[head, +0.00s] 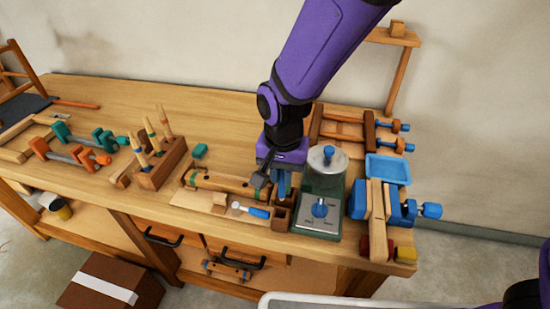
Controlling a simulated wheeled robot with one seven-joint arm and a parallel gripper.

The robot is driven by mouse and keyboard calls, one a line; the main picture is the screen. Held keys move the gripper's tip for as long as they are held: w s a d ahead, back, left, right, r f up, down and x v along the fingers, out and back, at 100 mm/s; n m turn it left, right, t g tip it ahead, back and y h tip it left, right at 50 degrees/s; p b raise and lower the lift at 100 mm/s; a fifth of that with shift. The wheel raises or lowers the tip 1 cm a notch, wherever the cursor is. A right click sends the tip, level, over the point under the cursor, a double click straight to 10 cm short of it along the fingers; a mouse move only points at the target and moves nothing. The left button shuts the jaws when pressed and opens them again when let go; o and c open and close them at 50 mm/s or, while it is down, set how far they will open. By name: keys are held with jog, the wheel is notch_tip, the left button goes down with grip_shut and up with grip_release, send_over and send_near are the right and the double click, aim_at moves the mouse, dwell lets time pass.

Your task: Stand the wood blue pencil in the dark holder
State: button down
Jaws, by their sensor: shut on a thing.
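My gripper (274,181) points down over the right half of the workbench. It is shut on a narrow blue thing, which looks like the blue pencil (282,184), held roughly upright. The dark holder (281,218), a small brown box, stands on the bench just below the gripper, near the front edge. The pencil's lower end is close to the holder's opening. I cannot tell from this view whether it is inside or just above or behind it. My fingers partly hide the pencil.
A blue-handled tool (251,211) and a wooden cylinder (224,184) lie close on the left. A rack of chisels (158,165) stands farther left. The back middle of the bench (215,115) is clear.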

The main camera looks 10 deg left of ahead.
aim_at(281, 201)
jog(key=shift+f, duration=4.65)
jog(key=shift+f, duration=0.4)
jog(key=c, duration=0.7)
grip_release()
jog(key=shift+r, duration=0.15)
jog(key=shift+r, duration=3.35)
